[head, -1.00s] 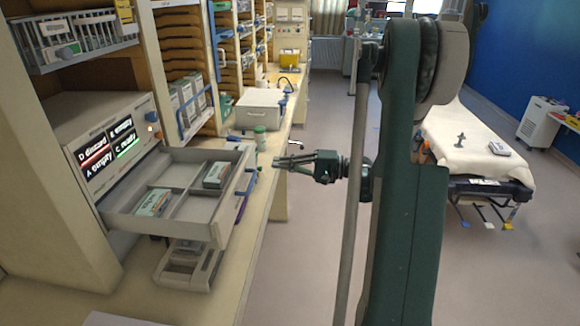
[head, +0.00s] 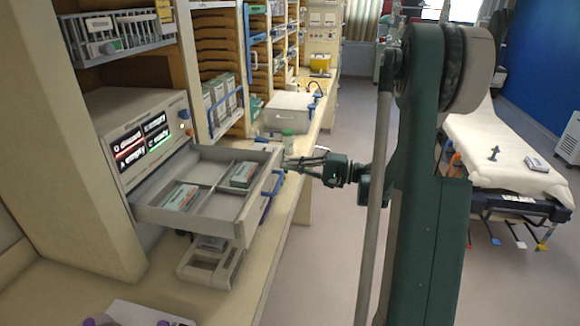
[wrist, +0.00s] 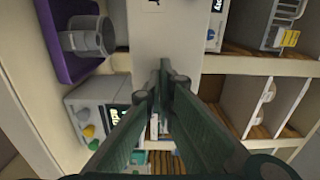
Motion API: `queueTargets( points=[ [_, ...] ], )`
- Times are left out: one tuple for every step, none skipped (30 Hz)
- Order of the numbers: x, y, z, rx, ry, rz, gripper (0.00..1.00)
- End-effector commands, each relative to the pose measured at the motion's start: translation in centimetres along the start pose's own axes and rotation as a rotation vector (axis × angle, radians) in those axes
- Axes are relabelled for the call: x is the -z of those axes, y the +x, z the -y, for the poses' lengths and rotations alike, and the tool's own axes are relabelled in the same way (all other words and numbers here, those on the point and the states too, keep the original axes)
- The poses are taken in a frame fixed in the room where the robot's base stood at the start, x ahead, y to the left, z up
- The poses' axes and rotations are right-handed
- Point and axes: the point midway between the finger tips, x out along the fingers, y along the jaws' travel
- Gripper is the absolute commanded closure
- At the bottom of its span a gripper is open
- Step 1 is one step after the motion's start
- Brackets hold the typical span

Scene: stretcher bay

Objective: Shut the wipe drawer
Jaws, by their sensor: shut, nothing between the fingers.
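The wipe drawer (head: 190,218) is pulled open from the grey unit with lit panels (head: 140,140), at left in the head view. My gripper (head: 287,164) is shut and empty, pointing left at the far end of the drawer front. Its tips look very close to the front; I cannot tell if they touch. In the wrist view the closed fingers (wrist: 165,72) point toward a pale surface.
A grey tray-like device (head: 210,262) sits on the counter under the drawer. A stretcher (head: 500,150) stands at right. The floor (head: 330,225) beside the counter is clear.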

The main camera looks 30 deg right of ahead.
Motion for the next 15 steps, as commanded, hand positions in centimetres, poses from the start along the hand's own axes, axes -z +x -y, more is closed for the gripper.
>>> queueTargets(
  points=[
    [0.0,0.0,0.0,0.0,0.0,0.0,1.0],
    [0.0,0.0,0.0,0.0,0.0,0.0,1.0],
    [0.0,0.1,0.0,0.0,0.0,0.0,1.0],
    [0.0,0.2,0.0,0.0,0.0,0.0,1.0],
    [0.0,0.3,0.0,0.0,0.0,0.001,1.0],
    [0.0,0.5,0.0,0.0,0.0,0.001,1.0],
    [0.0,0.7,0.0,0.0,0.0,0.001,1.0],
    [-0.1,0.9,0.0,0.0,0.0,0.001,1.0],
    [-0.1,1.2,0.0,0.0,0.0,0.002,1.0],
    [-0.1,1.5,0.0,0.0,0.0,0.003,1.0],
    [-0.1,1.8,0.0,0.0,0.0,0.003,1.0],
    [-0.1,2.3,0.0,0.0,0.0,0.002,1.0],
    [-0.1,2.8,-0.1,0.0,0.0,0.002,1.0],
    [-0.1,3.3,-0.1,0.0,0.0,0.003,1.0],
    [-0.1,4.0,-0.1,0.0,0.0,0.004,1.0]
  ],
)
